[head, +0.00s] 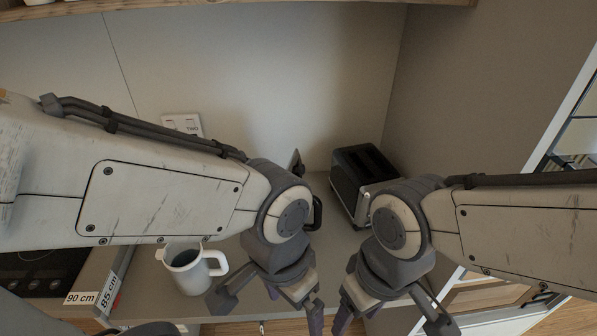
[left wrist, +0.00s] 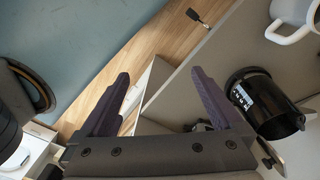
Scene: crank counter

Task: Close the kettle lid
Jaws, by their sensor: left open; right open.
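The kettle is mostly hidden behind my left arm in the head view. Only a dark handle-like part (head: 317,213) and a thin upright dark piece, perhaps the raised lid (head: 296,163), show beside the arm. In the left wrist view a black kettle (left wrist: 268,108) with white markings is at the right, apart from the fingers; its lid cannot be made out clearly. My left gripper (head: 293,306) is open and empty, in front of the kettle near the counter's front edge; its fingers also show in the left wrist view (left wrist: 160,76). My right gripper (head: 358,314) is open and empty beside it.
A black and silver toaster (head: 366,183) stands behind my right arm. A pale mug (head: 188,270) stands left of my left gripper. A cooktop (head: 35,276) and "90 cm" and "85 cm" labels are at the left. The two grippers are close together.

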